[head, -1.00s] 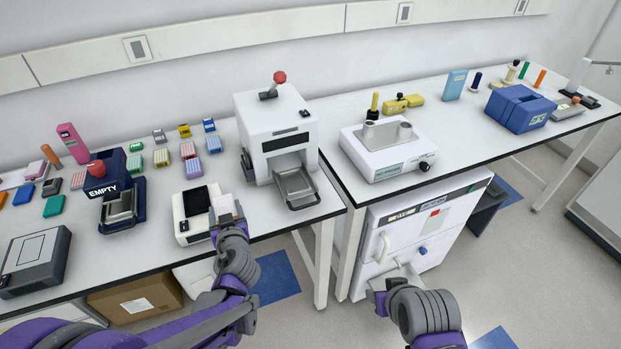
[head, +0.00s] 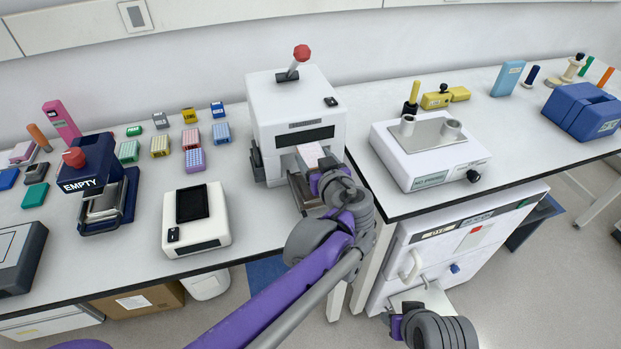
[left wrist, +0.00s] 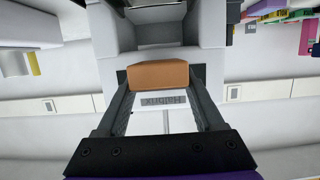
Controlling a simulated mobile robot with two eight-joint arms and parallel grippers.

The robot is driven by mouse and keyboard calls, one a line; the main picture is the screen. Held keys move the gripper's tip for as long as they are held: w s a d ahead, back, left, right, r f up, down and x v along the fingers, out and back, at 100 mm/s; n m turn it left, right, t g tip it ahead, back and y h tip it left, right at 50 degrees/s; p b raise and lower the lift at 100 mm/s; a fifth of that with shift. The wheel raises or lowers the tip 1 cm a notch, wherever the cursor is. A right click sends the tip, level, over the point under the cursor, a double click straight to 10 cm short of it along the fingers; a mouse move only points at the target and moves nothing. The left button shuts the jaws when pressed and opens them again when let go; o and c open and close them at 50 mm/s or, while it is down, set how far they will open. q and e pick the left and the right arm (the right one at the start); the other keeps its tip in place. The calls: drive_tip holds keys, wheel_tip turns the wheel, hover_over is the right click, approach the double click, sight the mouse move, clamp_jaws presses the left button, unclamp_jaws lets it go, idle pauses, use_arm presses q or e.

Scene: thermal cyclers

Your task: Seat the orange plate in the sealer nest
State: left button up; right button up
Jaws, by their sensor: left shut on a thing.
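The sealer (head: 297,110) is the white box with a red-knobbed lever on top and an open front slot. Its metal nest tray (head: 297,194) juts out in front, mostly hidden by my arm. My left gripper (head: 320,168) is at the slot, above the tray. In the left wrist view the left gripper (left wrist: 160,85) is shut on the orange plate (left wrist: 159,80), with the white sealer body (left wrist: 160,35) beyond. My right gripper (head: 396,322) is low, before the cabinet.
A white device with a dark screen (head: 193,204) stands left of the sealer. A blue "EMPTY" unit (head: 90,175) and several small coloured racks are farther left. A white two-post instrument (head: 430,150) stands on the right bench. Bench is clear between screen device and sealer.

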use_arm(q)
wheel_tip(320, 180, down, 4)
drive_tip(key=shift+s+d, duration=0.1)
drive_tip(key=shift+f+b, duration=0.4)
drive_tip(key=shift+f, duration=1.6)
drive_tip(key=shift+f, duration=0.1)
drive_tip(key=o, duration=1.3)
drive_tip(key=shift+o, duration=0.2)
drive_tip(key=shift+r, duration=0.25)
drive_tip(key=v, duration=1.1)
drive_tip(key=shift+s, duration=0.4)
drive_tip(key=shift+s+d, duration=0.1)
